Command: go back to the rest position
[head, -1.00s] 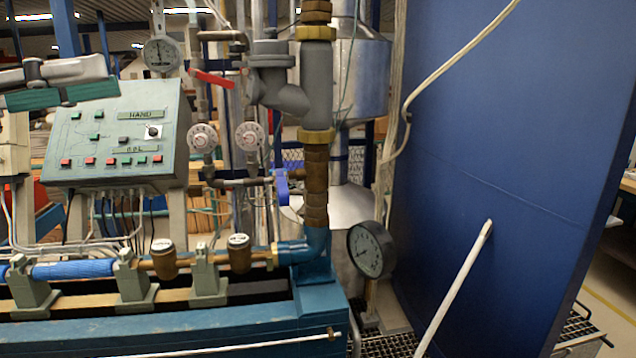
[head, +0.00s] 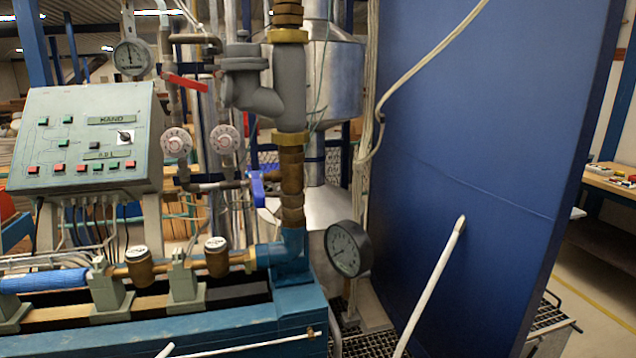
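Neither of my grippers shows in the head view. The testbench fills the left and middle. The sloped control panel (head: 85,140) with several red and green buttons stands at the left. A red-handled lever (head: 187,83) and a blue valve handle (head: 257,190) are on the pipework. A round dial gauge (head: 347,249) sits low beside the brown vertical pipe (head: 291,185).
A large blue panel (head: 470,150) stands upright on the right, with a white rod (head: 432,283) in front of it. A blue bench beam (head: 225,335) runs along the bottom left. A wooden table (head: 612,181) shows at the far right.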

